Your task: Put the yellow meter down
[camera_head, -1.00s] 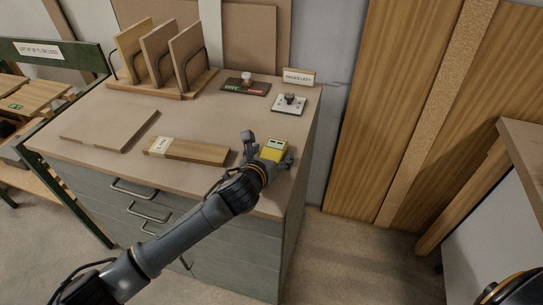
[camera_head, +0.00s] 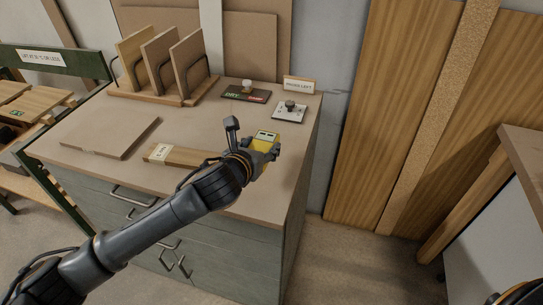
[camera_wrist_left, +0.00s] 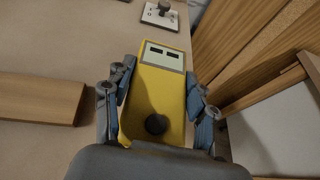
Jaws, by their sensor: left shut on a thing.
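The yellow meter (camera_head: 264,139) is a small yellow box with a grey display end, over the right front part of the cabinet top (camera_head: 215,123). My left gripper (camera_head: 254,145) is shut on it. In the left wrist view the meter (camera_wrist_left: 158,92) lies between the two fingers of the gripper (camera_wrist_left: 158,112), its display facing away from the palm and a dark round knob near the palm. I cannot tell whether the meter touches the cabinet top.
A wooden strip with a label (camera_head: 180,155) lies left of the gripper. A flat board (camera_head: 110,136), a rack of upright panels (camera_head: 165,95), a DRY sign board (camera_head: 246,91), a white plate with a dark knob (camera_head: 290,111) and a small sign (camera_head: 299,85) stand around. Tall boards lean at right.

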